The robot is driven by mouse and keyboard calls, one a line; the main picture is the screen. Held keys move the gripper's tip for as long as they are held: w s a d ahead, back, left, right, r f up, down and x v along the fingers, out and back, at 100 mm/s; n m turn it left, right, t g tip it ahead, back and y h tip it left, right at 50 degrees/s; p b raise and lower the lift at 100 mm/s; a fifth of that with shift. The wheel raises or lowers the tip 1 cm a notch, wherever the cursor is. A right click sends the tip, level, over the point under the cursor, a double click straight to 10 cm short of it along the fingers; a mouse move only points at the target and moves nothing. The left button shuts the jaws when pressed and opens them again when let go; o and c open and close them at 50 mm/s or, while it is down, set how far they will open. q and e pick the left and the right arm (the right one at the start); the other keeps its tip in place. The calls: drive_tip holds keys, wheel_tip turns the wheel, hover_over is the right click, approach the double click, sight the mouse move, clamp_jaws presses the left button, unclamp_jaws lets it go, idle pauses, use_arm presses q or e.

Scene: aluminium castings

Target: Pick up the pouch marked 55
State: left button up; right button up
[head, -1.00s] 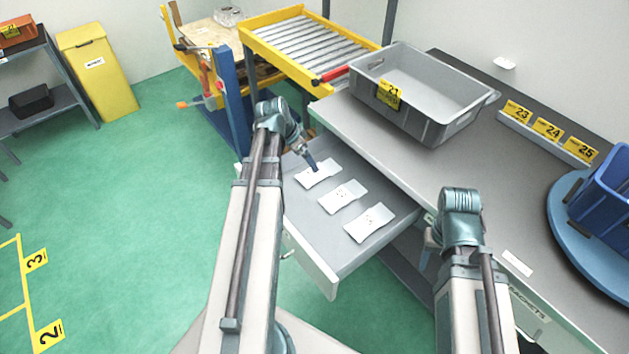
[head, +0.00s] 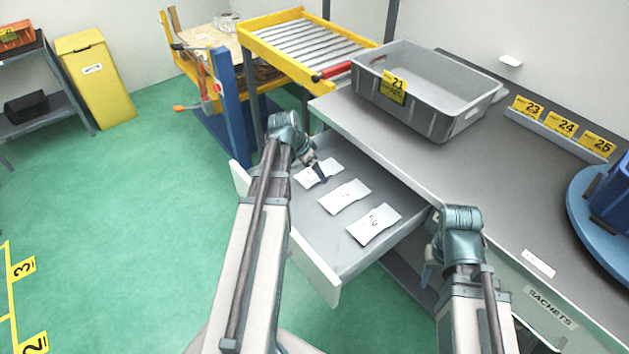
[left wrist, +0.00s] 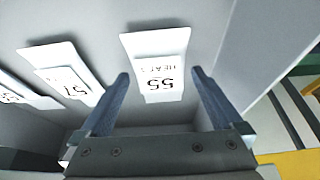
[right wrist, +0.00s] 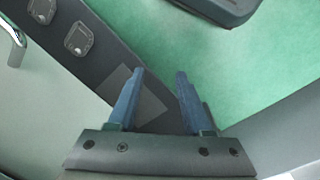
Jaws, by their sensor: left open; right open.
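The pouch marked 55 (left wrist: 158,55) is a flat white packet in the open drawer (head: 325,240). In the left wrist view it lies between and just beyond the fingertips of my left gripper (left wrist: 158,80), which is open and empty. In the head view the same pouch (head: 316,176) is the farthest of three, partly covered by my left gripper (head: 321,177). Its 55 reads upside down in the left wrist view. My right gripper (right wrist: 158,80) is open and empty over the floor beside the bench; in the head view it is mostly hidden behind its arm.
A pouch marked 57 (left wrist: 65,75) lies beside it, with a third pouch (head: 373,223) nearer. The drawer's walls surround them. The bench top (head: 430,165) overhangs the drawer's right side and carries a grey bin marked 21 (head: 440,120). A blue turntable (head: 582,215) stands at right.

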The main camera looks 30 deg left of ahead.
use_arm(q)
drive_tip(key=shift+w+f, duration=0.1)
drive_tip(key=shift+f, duration=0.05)
drive_tip(key=shift+f, duration=0.25)
idle(0.4)
drive_tip(key=shift+c, duration=0.2)
drive_tip(key=c, duration=1.2)
